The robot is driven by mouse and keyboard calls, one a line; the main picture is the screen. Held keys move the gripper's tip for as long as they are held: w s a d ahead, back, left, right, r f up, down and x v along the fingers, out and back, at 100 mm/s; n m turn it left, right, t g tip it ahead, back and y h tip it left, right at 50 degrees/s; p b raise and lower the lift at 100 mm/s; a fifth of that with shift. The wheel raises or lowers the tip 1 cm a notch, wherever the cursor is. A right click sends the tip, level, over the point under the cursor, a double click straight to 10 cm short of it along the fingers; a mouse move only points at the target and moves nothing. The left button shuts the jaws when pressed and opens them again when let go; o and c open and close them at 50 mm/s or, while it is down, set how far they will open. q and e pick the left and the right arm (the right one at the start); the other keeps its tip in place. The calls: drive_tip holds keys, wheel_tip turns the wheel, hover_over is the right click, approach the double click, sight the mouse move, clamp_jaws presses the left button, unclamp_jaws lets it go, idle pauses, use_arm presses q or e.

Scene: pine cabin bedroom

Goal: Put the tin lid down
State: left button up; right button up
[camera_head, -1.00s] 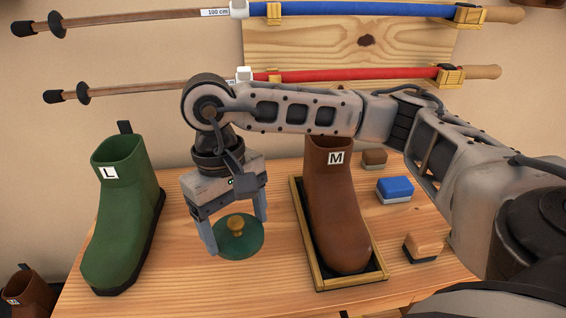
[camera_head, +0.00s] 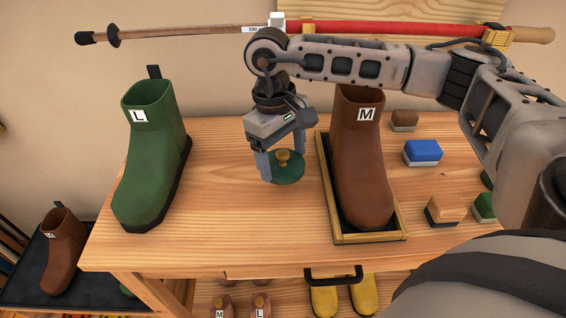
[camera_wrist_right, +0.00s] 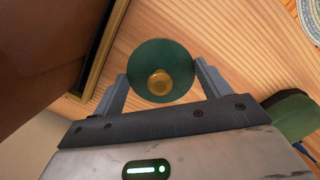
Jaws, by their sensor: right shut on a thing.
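The tin lid (camera_head: 289,170) is a green disc with a brass knob. It lies between the fingers of my right gripper (camera_head: 283,166), which is shut on it. In the right wrist view the lid (camera_wrist_right: 163,70) shows knob up, with one finger on each side of my gripper (camera_wrist_right: 162,88). The wooden table (camera_head: 240,220) is below it; I cannot tell whether the lid touches the top. The lid is between the green boot and the brown boot's tray. My left gripper is not in view.
The green boot (camera_head: 150,165) marked L stands left. The brown boot (camera_head: 362,165) marked M stands in a wooden tray (camera_head: 372,238) just right of the lid. Several brushes, one blue (camera_head: 423,150), lie farther right. The table's front middle is bare.

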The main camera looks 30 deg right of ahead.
sight(283, 165)
drive_tip(key=shift+w+d+f, duration=0.2)
drive_tip(key=shift+w+f, duration=0.15)
drive_tip(key=shift+f, duration=0.05)
wheel_tip(283, 165, down, 3)
drive_tip(key=shift+w+d+f+p, duration=0.1)
drive_tip(key=shift+p, duration=0.25)
drive_tip(key=shift+f+b, duration=0.5)
drive_tip(key=shift+f, duration=0.05)
drive_tip(key=o, duration=1)
drive_tip(key=shift+o, duration=0.2)
drive_tip(key=shift+r, duration=0.2)
drive_tip(key=r, duration=0.3)
drive_tip(key=w+r, duration=0.1)
drive_tip(key=r, duration=0.7)
drive_tip(key=shift+w+a+r, duration=0.2)
drive_tip(key=shift+w+a, duration=0.05)
drive_tip(key=shift+w, duration=0.05)
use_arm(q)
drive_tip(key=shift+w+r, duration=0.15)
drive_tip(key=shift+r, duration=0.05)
use_arm(e)
drive_tip(key=shift+r, duration=0.55)
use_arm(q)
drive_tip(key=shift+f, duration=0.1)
